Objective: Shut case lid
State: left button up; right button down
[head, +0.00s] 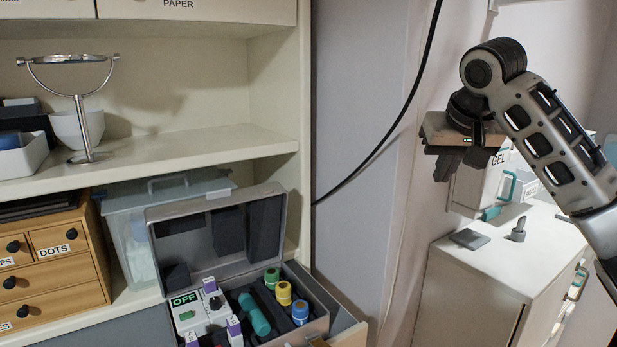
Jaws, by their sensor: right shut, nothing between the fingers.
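The grey case (318,318) stands at the lower middle of the head view. Its lid (222,234) is open, tilted back at the rear, with dark foam pads inside it. The case holds a control box marked OFF (188,305), a teal cylinder (254,314) and several coloured capped bottles. My right gripper (456,168) is shut and empty, well up and to the right of the case, apart from it. My left gripper is not in view.
A lidded clear bin (130,240) stands behind the lid's left side, and a wooden drawer unit (62,262) stands left. A black cable (385,135) hangs between the case and my right arm. A white cabinet (490,265) is below that arm. A mirror stand (82,115) is on the shelf above.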

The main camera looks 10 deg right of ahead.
aim_at(225, 234)
jog(key=u, duration=0.3)
jog(key=i, duration=0.6)
jog(key=u, duration=0.8)
